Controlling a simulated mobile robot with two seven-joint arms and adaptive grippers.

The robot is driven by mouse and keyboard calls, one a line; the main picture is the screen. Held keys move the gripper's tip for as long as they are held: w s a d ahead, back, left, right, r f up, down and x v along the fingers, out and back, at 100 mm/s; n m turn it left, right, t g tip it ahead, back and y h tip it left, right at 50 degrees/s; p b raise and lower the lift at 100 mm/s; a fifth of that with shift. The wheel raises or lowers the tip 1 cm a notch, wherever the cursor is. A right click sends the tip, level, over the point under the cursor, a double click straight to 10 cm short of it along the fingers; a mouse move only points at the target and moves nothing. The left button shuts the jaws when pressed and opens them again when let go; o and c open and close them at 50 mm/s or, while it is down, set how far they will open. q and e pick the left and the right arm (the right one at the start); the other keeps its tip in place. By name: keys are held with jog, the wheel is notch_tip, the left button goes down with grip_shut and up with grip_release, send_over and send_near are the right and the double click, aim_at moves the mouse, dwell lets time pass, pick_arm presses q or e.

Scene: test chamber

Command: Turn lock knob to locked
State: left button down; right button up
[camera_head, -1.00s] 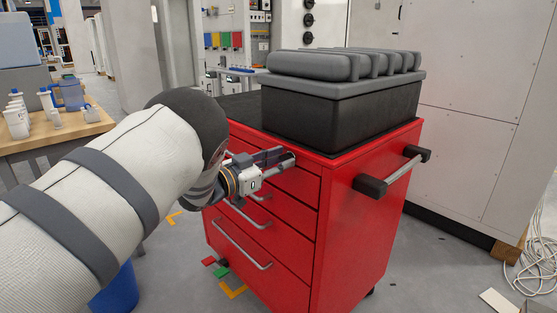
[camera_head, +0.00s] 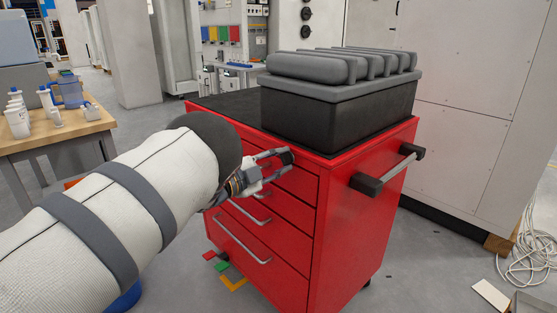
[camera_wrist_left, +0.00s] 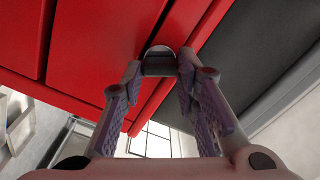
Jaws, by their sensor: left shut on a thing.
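The lock knob (camera_wrist_left: 159,54) is a small rounded metal piece on the upper front of the red tool cabinet (camera_head: 350,235), near its top edge. It shows between my left fingertips in the left wrist view. My left gripper (camera_head: 284,157) reaches the cabinet front from the left, and its fingers (camera_wrist_left: 160,69) are shut on the knob from both sides. In the head view the fingers largely cover the knob, and I cannot read its locked or unlocked mark. My right gripper is in neither view.
A dark case (camera_head: 340,108) with grey rolls stands on the cabinet top. Drawer handles (camera_head: 240,232) lie below my gripper, and a side handle (camera_head: 388,172) sticks out at the right. A wooden table (camera_head: 60,132) stands at the left. Cables (camera_head: 535,250) lie on the floor at the right.

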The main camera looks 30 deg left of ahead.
pick_arm(q)
jog(key=m, duration=0.5)
jog(key=shift+f+m, duration=0.1)
jog(key=shift+m, duration=0.2)
dwell(0.4)
jog(key=c, duration=1.2)
grip_release()
jog(key=shift+c, duration=0.2)
jog(key=v, duration=1.2)
